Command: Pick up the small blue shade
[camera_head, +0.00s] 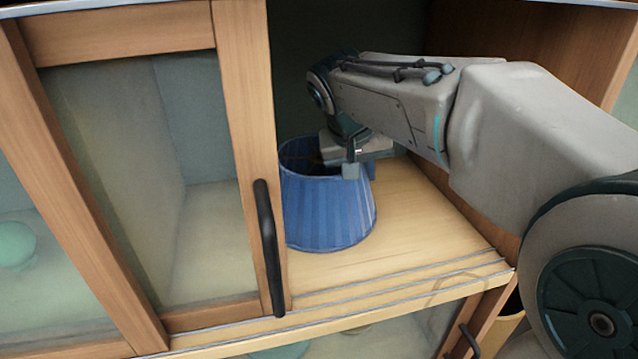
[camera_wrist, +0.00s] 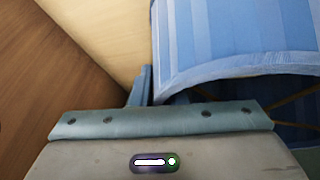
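The blue shade (camera_head: 328,208) is pleated and open at the top. It stands upright on the wooden cabinet shelf, just right of the door frame. My gripper (camera_head: 350,172) is at the right part of its top rim, pointing down. In the wrist view the shade (camera_wrist: 235,40) fills the upper right. My gripper's fingers (camera_wrist: 160,96) are close together there, one outside the shade wall and one inside, with the rim between them. The inner finger is mostly hidden by the rim. I cannot tell whether the shade's base is clear of the shelf.
A glass sliding door (camera_head: 130,180) with a dark handle (camera_head: 268,245) is close to the shade's left side. Bare shelf (camera_head: 425,220) lies to the right, up to the wooden side wall (camera_head: 540,45). A pale green object (camera_head: 15,243) shows behind the glass.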

